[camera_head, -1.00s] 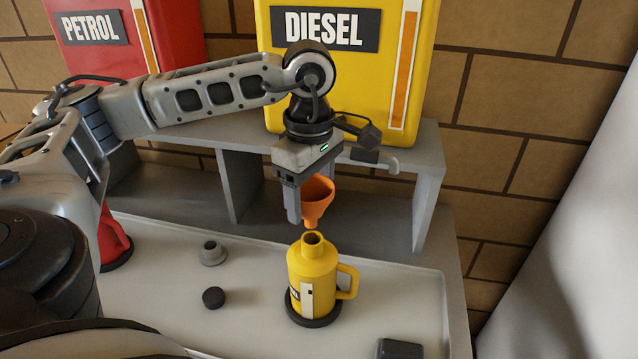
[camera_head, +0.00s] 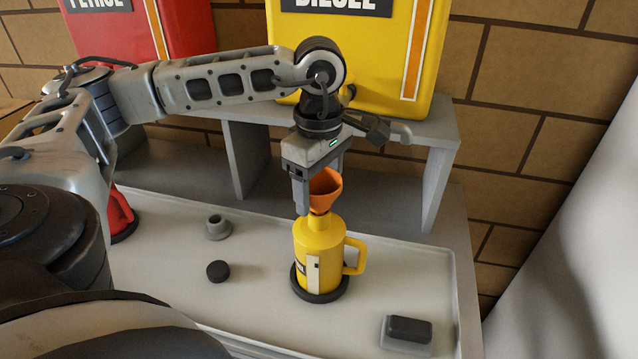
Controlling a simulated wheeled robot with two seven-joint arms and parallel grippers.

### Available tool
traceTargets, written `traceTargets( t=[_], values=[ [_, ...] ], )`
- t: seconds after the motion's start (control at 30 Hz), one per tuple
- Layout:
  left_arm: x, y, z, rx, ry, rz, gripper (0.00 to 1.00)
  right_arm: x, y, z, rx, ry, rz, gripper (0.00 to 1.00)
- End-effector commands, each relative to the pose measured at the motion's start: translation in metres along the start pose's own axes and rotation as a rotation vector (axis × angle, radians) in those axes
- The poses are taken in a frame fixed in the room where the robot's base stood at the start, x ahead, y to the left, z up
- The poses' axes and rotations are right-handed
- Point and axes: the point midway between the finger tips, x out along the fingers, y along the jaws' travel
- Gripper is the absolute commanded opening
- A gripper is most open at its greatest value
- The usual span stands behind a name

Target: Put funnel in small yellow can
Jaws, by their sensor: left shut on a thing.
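The small yellow can (camera_head: 319,258) stands upright on a dark round base on the pale tray, its handle to the right. The orange funnel (camera_head: 325,190) is upright right above the can's neck, and its spout is hidden, seemingly inside the can's mouth. My left gripper (camera_head: 318,192) points down and is shut on the funnel's rim. One finger shows at the funnel's left side; the other is mostly hidden. My right gripper is not in view.
A grey ring-shaped fitting (camera_head: 216,227) and a black cap (camera_head: 217,271) lie left of the can. A dark block (camera_head: 408,330) lies at the front right. A red can (camera_head: 120,212) stands at left. Behind, a grey shelf (camera_head: 240,165) carries large red (camera_head: 180,35) and yellow (camera_head: 455,60) tanks.

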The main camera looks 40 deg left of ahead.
Motion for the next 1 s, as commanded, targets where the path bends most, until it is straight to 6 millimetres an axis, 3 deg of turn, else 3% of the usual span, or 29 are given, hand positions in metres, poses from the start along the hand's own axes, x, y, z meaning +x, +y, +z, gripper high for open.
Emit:
traceTargets(
  t=[1.0],
  values=[
    [0.0011, 0.0005, 0.0017, 0.0, -0.001, 0.0, 0.44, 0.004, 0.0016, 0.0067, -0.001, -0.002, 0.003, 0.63]
  ],
)
